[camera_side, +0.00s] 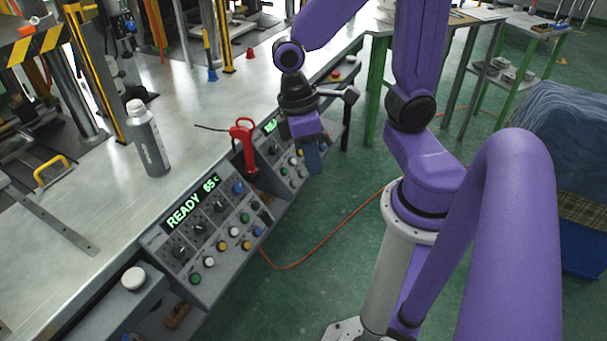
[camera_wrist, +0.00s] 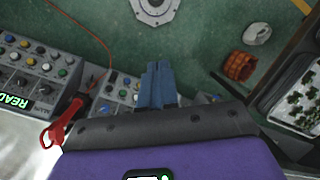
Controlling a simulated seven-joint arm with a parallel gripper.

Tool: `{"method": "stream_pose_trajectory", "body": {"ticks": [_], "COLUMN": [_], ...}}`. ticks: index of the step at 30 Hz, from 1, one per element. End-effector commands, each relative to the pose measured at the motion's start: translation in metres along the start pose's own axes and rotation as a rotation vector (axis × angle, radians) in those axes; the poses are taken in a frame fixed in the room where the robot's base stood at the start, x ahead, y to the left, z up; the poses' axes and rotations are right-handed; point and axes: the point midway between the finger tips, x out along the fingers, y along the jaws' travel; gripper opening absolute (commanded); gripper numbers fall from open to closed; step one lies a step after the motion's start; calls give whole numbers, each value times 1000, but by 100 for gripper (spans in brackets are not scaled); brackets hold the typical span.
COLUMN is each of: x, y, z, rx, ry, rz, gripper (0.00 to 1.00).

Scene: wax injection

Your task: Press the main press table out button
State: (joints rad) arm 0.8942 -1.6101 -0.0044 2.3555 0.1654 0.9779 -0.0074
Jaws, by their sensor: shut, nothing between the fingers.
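My gripper (camera_side: 313,160) hangs from the purple arm over the far control panel (camera_side: 272,152). Its two blue fingers are shut together and empty; in the wrist view the gripper (camera_wrist: 158,68) points at that panel (camera_wrist: 112,104) and covers part of it. I cannot tell whether the fingertips touch a button. The near control panel (camera_side: 176,254) has a "READY 65" display (camera_side: 192,202), black knobs, and green, white, yellow and blue buttons. It also shows at left in the wrist view (camera_wrist: 30,78). Button labels are too small to read, so I cannot tell which one is table out.
A red-handled tool (camera_side: 243,140) stands between the panels, close to my gripper's left. A grey bottle (camera_side: 150,145) stands on the metal table (camera_side: 100,195). A white round knob (camera_side: 133,278) is left of the near panel. An orange cable (camera_side: 320,243) crosses the open green floor.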

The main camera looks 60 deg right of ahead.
Motion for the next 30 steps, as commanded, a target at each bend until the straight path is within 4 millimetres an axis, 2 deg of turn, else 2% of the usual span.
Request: {"method": "stream_pose_trajectory", "body": {"ticks": [9, 15, 22, 30], "x": [18, 32, 54, 86], "y": [50, 87, 135, 193], "z": [-32, -46, -55, -51], "rx": [407, 650, 921, 1225], "ry": [-130, -191, -240, -268], "rz": [-196, -343, -537, -795], "gripper": [0, 0, 0, 0]}}
